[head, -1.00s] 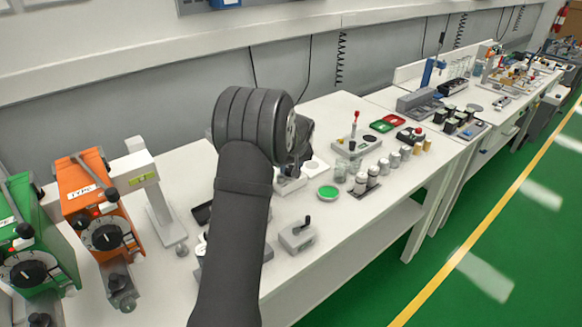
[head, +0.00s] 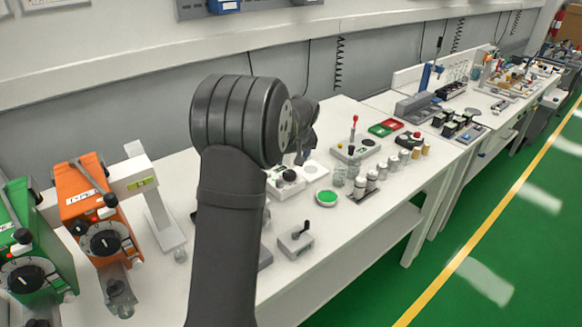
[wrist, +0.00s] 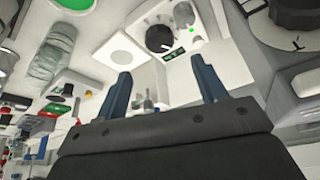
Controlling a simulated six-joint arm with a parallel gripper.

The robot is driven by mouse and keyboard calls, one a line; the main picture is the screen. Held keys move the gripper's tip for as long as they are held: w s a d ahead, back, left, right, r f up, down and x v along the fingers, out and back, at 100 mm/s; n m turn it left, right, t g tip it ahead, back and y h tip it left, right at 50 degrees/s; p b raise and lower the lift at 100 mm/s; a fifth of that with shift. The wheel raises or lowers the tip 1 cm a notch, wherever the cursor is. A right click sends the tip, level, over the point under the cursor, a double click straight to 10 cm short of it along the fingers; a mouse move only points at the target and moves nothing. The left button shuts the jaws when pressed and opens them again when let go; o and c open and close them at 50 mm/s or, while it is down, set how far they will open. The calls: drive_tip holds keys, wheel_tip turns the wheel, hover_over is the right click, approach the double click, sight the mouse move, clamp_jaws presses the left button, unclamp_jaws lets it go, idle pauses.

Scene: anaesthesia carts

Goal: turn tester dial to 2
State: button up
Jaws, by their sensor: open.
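The tester is a small white box. Its round black dial (wrist: 158,38) shows in the wrist view beside a small green display (wrist: 174,53). The dial's setting is too small to read. What appears to be the same dial shows in the head view (head: 290,175), just below my gripper. My gripper (wrist: 160,75) is open and empty, its two dark fingers apart. In the wrist view the dial lies beyond the gap between the fingertips, and no finger touches it. In the head view my arm partly hides the gripper.
A round green-topped dish (head: 327,197) and a grey block with a black crank (head: 296,240) stand close by. White-capped jars (head: 366,180) are to the right. Orange (head: 92,205) and green (head: 25,245) dial units are at the left. A large dark knob (wrist: 295,15) shows in the wrist view.

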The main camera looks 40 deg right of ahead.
drive_tip(key=v, duration=0.8)
drive_tip(key=shift+r, duration=0.25)
drive_tip(key=r+m+g+y, duration=0.15)
drive_tip(key=m+g, duration=0.25)
drive_tip(key=m, duration=0.7)
hover_over(289, 173)
wheel_tip(289, 173, down, 17)
drive_tip(key=shift+f, duration=0.2)
drive_tip(key=c, duration=1)
